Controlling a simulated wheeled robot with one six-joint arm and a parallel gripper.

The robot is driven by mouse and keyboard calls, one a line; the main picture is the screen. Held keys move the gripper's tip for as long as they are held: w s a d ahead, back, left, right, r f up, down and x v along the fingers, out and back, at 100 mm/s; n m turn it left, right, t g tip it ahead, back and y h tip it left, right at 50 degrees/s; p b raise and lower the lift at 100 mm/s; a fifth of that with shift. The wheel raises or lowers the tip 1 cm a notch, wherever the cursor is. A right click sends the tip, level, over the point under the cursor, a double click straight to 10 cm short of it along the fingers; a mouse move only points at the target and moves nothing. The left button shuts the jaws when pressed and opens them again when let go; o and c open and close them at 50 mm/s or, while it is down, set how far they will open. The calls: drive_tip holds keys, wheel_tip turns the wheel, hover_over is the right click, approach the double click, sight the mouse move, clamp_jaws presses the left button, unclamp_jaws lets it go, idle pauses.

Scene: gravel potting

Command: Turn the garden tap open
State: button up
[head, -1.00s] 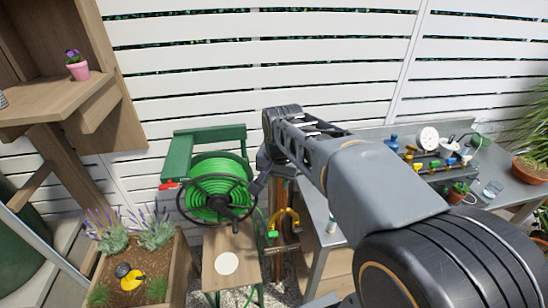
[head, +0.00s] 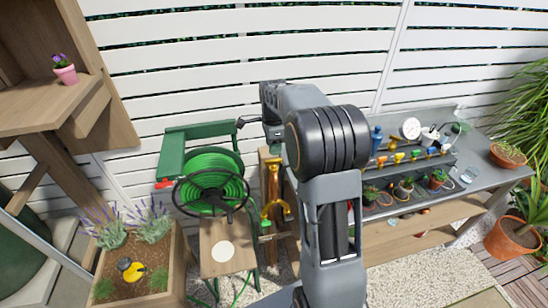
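The garden tap (head: 276,206) is a yellow, brass-coloured fitting on a wooden post, just right of the hose reel in the head view. A small green part shows at its lower left. The tap's handle is too small for me to tell whether it is turned.
A green hose reel (head: 212,182) stands left of the tap, above a wooden stool (head: 225,262). A planter box (head: 164,285) with lavender is at the lower left. A metal bench (head: 478,160) with pots and tools is at the right. Gravel lies between.

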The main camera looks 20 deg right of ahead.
sight(274, 160)
drive_tip(key=shift+f+p, duration=0.35)
drive_tip(key=shift+f, duration=2.75)
drive_tip(key=shift+d, duration=0.1)
clamp_jaws()
